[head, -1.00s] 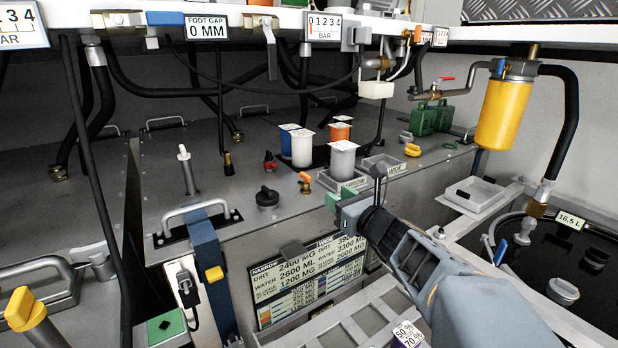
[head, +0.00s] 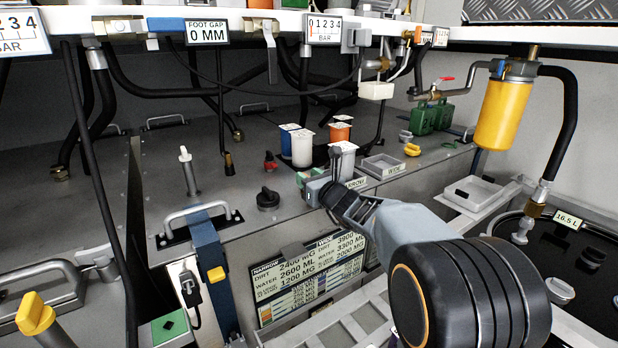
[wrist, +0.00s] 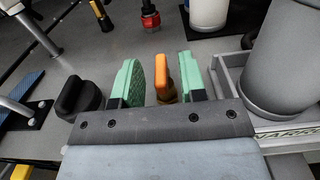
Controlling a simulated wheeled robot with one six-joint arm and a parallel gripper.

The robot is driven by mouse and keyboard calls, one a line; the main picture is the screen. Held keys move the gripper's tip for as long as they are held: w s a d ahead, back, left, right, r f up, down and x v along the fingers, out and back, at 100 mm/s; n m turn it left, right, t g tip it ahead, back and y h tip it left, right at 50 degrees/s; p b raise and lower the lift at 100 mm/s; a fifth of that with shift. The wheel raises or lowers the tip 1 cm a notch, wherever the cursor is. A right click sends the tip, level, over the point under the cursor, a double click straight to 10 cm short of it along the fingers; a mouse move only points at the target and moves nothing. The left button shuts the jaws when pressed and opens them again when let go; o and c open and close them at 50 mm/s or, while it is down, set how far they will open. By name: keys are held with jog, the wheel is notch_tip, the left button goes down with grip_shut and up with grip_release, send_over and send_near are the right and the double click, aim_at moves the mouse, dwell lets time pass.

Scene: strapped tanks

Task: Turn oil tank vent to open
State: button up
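A small brass fitting with an upright orange handle (wrist: 163,78) stands on the grey tank top; I take it for the oil tank vent, though no label on it is readable. My gripper (head: 307,177) is low over the tank top there. In the wrist view my gripper (wrist: 158,66) has its two green-padded fingers apart, one on each side of the orange handle. A gap shows to the left finger; the right finger is very close, and I cannot tell if it touches. In the head view the gripper hides the handle.
A black knob (head: 268,198) stands left of the gripper, a red-and-black fitting (head: 271,162) behind it. White (head: 302,148) and grey (head: 342,158) cups and a shallow tray (head: 383,167) stand close behind and right. A blue strap (head: 208,262) crosses the tank at left.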

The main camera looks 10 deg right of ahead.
jog(key=shift+c, duration=0.2)
grip_shut()
jog(key=shift+d+r+n+y+p, duration=0.1)
jog(key=shift+r+n+y+p, duration=0.1)
jog(key=shift+n+y+p, duration=0.15)
jog(key=shift+f+n+g+y+p, duration=0.1)
jog(key=shift+n+g+y+p, duration=0.35)
jog(key=shift+y, duration=0.3)
jog(key=shift+o, duration=0.2)
grip_release()
